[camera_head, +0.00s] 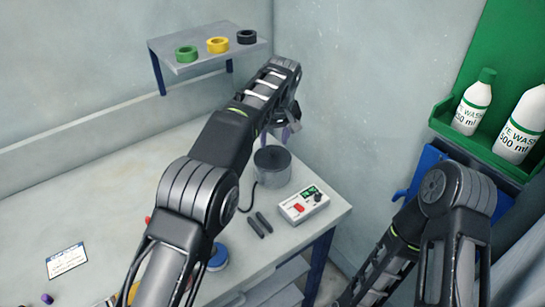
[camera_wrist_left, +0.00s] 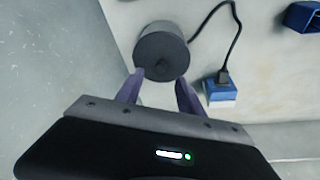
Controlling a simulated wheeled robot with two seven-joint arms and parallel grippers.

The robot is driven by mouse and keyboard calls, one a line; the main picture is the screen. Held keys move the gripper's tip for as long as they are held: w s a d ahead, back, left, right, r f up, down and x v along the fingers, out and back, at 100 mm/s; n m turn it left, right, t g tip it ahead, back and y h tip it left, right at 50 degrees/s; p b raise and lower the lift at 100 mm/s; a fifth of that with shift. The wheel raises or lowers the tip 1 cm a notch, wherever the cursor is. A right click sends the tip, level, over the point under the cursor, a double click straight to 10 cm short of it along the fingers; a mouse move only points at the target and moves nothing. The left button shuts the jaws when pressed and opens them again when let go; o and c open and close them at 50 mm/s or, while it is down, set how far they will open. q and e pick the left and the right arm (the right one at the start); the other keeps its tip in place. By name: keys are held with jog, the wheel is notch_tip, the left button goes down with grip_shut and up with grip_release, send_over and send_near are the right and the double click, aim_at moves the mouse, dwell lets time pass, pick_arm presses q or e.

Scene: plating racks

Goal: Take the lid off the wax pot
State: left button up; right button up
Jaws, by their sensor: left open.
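The wax pot (camera_head: 272,169) is a dark grey cylinder on the bench near the wall corner, with a flat dark lid (camera_head: 272,156) on top. In the left wrist view the lid (camera_wrist_left: 162,57) shows as a dark disc with a small darker knob towards my fingers. My left gripper (camera_head: 290,133) is above the pot in the head view. In the left wrist view my left gripper (camera_wrist_left: 160,82) has its two purple fingers apart, one to either side of the knob, with nothing between them. I cannot tell how high they are above it. My right gripper is out of view.
A shelf (camera_head: 175,48) with coloured tape rolls hangs behind. White bottles (camera_head: 473,103) stand in a green rack at right. The bench's left side is mostly clear.

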aim_at(272, 150)
pick_arm(q)
jog(key=shift+f, duration=0.1)
jog(key=p+x, duration=0.2)
jog(key=x, duration=0.2)
jog(key=shift+f, duration=0.1)
jog(key=shift+w+f, duration=0.15)
jog(key=shift+f, duration=0.25)
jog(key=shift+c, duration=0.6)
grip_shut()
